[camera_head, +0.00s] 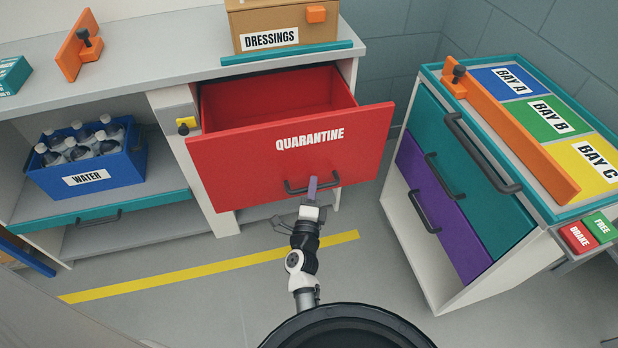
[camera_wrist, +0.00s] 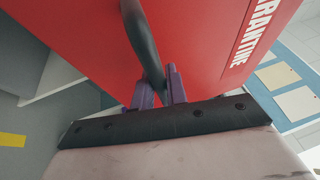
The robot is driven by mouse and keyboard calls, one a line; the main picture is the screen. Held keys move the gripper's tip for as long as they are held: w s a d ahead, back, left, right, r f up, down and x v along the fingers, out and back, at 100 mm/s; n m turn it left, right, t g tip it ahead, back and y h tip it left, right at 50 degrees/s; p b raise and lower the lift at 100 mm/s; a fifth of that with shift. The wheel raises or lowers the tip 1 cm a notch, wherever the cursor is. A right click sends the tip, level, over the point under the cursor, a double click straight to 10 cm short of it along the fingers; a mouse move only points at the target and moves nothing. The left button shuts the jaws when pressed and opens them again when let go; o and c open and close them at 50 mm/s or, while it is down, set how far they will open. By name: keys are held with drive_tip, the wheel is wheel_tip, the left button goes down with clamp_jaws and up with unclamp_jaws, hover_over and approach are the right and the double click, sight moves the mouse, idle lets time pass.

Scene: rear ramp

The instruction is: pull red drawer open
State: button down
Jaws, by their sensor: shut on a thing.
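The red drawer (camera_head: 260,150), labelled QUARANTINE, stands partly out of the counter in the head view, and its red inside shows empty where visible. Its dark bar handle (camera_head: 325,185) is low on the front. My gripper (camera_head: 312,188) is at this handle. In the wrist view, the purple fingers of my gripper (camera_wrist: 158,88) are shut on the dark handle (camera_wrist: 143,40), against the red drawer front (camera_wrist: 200,40) with part of its white lettering.
A cart (camera_head: 535,205) with teal and purple drawers stands to the right, with floor between. A blue WATER crate (camera_head: 125,175) sits on a shelf at left. A yellow latch (camera_head: 187,125) is beside the drawer. A DRESSINGS box (camera_head: 290,18) stands above. A yellow floor line (camera_head: 200,268) crosses below.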

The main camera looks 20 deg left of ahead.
drive_tip(key=shift+s+d, duration=0.25)
drive_tip(key=shift+s, duration=0.2)
drive_tip(key=c, duration=1.4)
unclamp_jaws()
drive_tip(key=shift+s+f, duration=0.1)
drive_tip(key=shift+s, duration=0.05)
